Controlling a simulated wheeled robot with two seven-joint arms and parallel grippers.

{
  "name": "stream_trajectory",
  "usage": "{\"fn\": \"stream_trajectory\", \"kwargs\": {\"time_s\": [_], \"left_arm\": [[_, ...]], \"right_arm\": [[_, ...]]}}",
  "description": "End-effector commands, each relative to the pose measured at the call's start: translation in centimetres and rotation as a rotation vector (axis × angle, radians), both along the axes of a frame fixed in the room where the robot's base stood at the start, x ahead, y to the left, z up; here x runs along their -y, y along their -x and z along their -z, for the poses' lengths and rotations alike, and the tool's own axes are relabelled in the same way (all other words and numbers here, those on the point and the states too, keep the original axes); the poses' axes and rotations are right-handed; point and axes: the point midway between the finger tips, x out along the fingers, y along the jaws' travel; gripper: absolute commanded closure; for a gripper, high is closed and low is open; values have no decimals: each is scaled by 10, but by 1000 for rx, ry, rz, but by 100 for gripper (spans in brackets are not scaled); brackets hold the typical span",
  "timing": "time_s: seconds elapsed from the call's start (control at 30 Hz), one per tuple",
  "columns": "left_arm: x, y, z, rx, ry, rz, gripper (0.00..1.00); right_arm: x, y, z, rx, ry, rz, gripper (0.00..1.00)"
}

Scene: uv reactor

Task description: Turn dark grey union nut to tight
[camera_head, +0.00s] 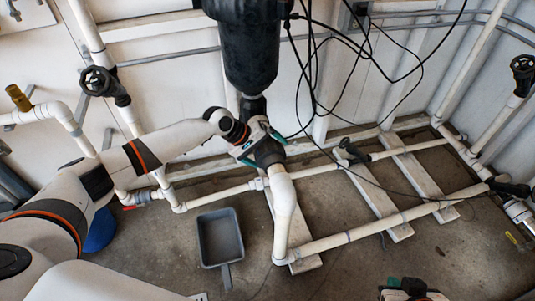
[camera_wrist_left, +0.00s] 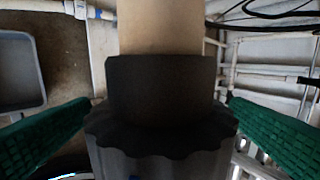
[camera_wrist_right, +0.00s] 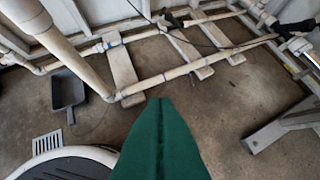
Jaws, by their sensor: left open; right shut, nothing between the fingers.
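The dark grey union nut (camera_wrist_left: 160,150) has a scalloped rim and sits around a pale pipe below the black vessel. In the head view, the nut (camera_head: 269,153) is partly hidden by my left gripper (camera_head: 262,148). The green fingers of my left gripper stand open on either side of the nut in the left wrist view; I cannot tell whether they touch it. My right gripper (camera_wrist_right: 160,105) is shut and empty, its green fingers together above the floor. It also shows at the bottom edge of the head view (camera_head: 411,287).
The black vessel (camera_head: 248,45) hangs above the nut, with loose black cables (camera_head: 315,60) to its right. White pipes (camera_head: 390,222) run low over wooden supports (camera_head: 375,200). A grey dustpan (camera_head: 220,238) lies on the floor. The floor at the lower right is mostly free.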

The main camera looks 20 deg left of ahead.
Motion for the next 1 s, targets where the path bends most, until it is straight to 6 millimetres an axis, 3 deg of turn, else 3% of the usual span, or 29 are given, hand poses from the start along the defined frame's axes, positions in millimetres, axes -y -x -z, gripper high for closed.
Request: {"fn": "stream_trajectory", "kwargs": {"time_s": [0.2,0.47,0.73,1.0], "left_arm": [[4,-3,7,1,0,-1,0],[4,-3,7,1,0,-1,0],[4,-3,7,1,0,-1,41],[4,-3,6,-4,-6,0,41]], "right_arm": [[-4,-12,-6,73,-16,-5,100],[-5,-13,-7,78,-17,-6,100],[-5,-12,-7,77,-16,-6,100],[-1,-3,-3,19,-4,-1,100]]}}
